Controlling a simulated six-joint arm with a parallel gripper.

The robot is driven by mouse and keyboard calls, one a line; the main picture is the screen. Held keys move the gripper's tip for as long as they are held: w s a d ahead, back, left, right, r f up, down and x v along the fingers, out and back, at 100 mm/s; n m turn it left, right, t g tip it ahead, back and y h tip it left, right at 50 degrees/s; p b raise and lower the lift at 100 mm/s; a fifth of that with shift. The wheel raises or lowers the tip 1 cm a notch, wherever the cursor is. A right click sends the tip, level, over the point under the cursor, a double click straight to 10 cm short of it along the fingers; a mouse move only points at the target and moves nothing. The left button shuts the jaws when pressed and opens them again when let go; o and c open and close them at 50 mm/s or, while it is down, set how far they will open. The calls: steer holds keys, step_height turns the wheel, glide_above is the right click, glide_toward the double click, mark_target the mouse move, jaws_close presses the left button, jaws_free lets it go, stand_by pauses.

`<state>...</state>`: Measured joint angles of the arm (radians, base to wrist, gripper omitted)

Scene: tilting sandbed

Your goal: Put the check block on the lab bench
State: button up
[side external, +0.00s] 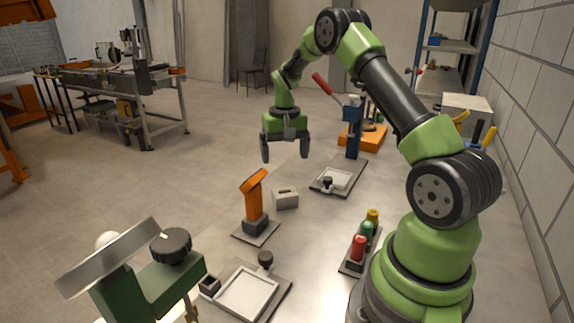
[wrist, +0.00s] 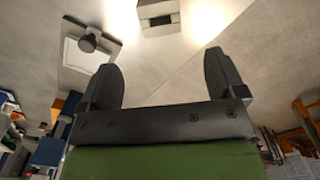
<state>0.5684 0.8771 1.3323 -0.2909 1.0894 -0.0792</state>
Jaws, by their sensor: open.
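A pale grey block (side external: 285,198) with a dark recess in its top stands on the light grey bench surface (side external: 312,235); it looks like the check block. It also shows in the wrist view (wrist: 157,30), partly cut off at the top edge. My gripper (side external: 284,153) is open and empty, fingers pointing down, above and apart from the block in the side view. In the wrist view my gripper (wrist: 160,62) has nothing between its two dark fingers.
An orange upright stand (side external: 254,195) is left of the block. A framed plate with a black knob (side external: 336,181) lies right and behind; another framed tray (side external: 246,294) lies in front. A rack of coloured bottles (side external: 363,243) stands at right. A red-handled blue press (side external: 353,125) stands behind.

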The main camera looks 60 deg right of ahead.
steer(key=s+a+r+n+t, duration=0.1)
steer(key=s+a+r+t, duration=0.1)
steer(key=a+r, duration=0.55)
steer(key=s+a+r+n+t, duration=0.1)
steer(key=s+a+r+t, duration=0.15)
steer(key=a+r, duration=0.55)
steer(key=s+a+r+n+t+y, duration=0.2)
steer(key=s+a, duration=0.6)
steer(key=s, duration=0.6)
steer(key=shift+a+r+n+t, duration=0.15)
steer(key=shift+r+n+t, duration=0.2)
steer(key=shift+n, duration=0.15)
